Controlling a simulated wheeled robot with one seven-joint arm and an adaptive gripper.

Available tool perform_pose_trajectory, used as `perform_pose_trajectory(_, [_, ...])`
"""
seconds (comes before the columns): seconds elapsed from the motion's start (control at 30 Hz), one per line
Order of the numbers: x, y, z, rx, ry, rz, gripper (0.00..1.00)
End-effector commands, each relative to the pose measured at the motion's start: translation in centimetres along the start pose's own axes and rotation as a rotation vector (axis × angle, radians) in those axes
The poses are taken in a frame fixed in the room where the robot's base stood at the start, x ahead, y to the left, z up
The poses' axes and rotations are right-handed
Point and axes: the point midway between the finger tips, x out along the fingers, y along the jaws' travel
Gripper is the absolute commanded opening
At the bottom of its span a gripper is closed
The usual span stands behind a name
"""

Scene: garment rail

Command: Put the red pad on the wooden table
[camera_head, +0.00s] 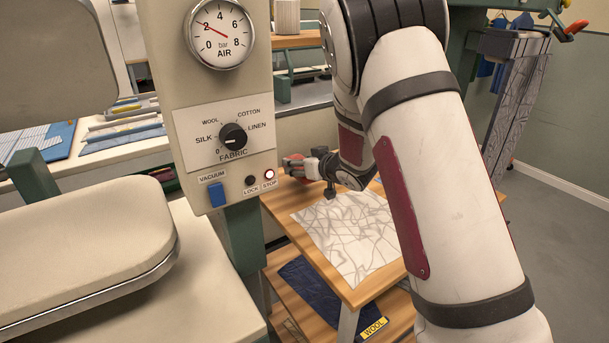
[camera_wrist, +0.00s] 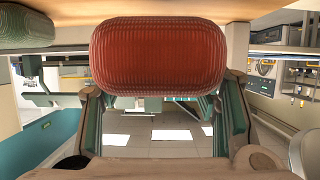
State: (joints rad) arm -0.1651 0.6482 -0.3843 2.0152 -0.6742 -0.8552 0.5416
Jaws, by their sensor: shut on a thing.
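The red pad (camera_wrist: 158,55) is a rounded, ribbed block. In the wrist view it sits between the two fingers of my gripper (camera_wrist: 160,105), which is shut on it. In the head view the pad (camera_head: 294,167) is small and partly hidden by my gripper (camera_head: 312,165), at the far left part of the wooden table (camera_head: 283,212). The pad is over or very near the tabletop; I cannot tell whether it touches it. A tan surface runs along the top of the wrist view, whose picture looks upside down.
A white patterned cloth (camera_head: 350,235) covers much of the tabletop. A lower shelf holds dark blue cloth (camera_head: 310,290). A control post (camera_head: 225,100) and padded press (camera_head: 85,235) stand at the left. A green ribbed object (camera_wrist: 28,28) shows in the wrist view.

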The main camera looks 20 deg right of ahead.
Motion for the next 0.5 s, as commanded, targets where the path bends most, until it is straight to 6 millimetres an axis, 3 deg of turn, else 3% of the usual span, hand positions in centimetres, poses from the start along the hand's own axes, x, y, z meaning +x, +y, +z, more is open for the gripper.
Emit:
perform_pose_trajectory(0.23, [1.2,0.0,3.1,-0.001,-0.003,0.000,0.19])
perform_pose_trajectory(0.5, [1.2,0.0,3.1,-0.001,-0.001,0.001,0.19])
